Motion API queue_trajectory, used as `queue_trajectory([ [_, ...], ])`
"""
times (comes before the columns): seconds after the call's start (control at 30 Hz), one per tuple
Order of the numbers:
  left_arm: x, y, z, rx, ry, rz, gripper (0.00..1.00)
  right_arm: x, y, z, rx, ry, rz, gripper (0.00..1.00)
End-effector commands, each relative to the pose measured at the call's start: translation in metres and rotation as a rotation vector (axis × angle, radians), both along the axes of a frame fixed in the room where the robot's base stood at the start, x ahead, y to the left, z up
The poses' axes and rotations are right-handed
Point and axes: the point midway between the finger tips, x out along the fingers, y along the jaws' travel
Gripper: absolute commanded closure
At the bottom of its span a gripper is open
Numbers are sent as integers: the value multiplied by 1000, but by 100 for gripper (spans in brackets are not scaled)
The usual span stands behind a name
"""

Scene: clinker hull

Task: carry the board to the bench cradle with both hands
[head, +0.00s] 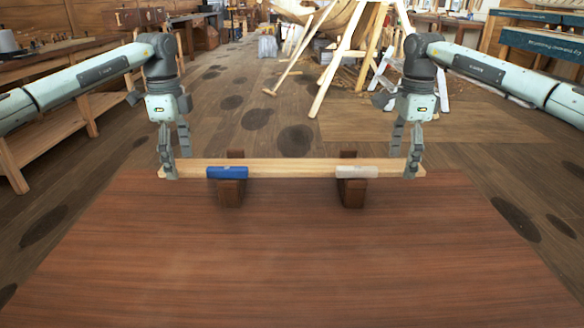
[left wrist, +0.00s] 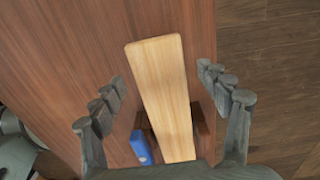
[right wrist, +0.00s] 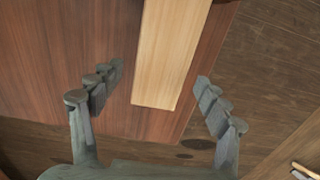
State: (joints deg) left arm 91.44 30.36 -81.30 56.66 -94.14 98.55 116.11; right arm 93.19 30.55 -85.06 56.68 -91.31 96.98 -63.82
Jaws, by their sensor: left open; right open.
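A long pale wooden board (head: 290,166) lies across two dark wooden cradle blocks, the left one (head: 232,194) and the right one (head: 351,194), on the brown bench. My left gripper (head: 168,168) is at the board's left end, and my right gripper (head: 412,168) is at its right end. In the left wrist view the board (left wrist: 163,90) runs between the open fingers (left wrist: 164,100), with a gap on both sides. In the right wrist view the board's end (right wrist: 168,60) lies between the open fingers (right wrist: 152,95), also with gaps.
A blue block (head: 227,172) and a whitish block (head: 356,172) sit at the board's near side, by the cradle blocks. The bench top (head: 290,265) in front is clear. Behind are a wooden floor, white trestle legs (head: 338,60) and a hull.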

Motion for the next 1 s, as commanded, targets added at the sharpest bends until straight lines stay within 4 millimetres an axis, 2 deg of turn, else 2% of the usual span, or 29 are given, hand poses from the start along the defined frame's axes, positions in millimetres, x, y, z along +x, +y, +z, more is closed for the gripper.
queue_trajectory([
  [0.1,0,0,0,0,0,0,24,0,0,0,0,0,0,24],
  [0.6,0,0,1,0,0,0,86,0,0,0,0,0,0,86],
  [0.87,0,0,2,0,-1,0,87,0,0,2,0,0,0,87],
  [1.0,0,0,10,0,-1,0,87,0,0,10,0,-1,0,87],
])
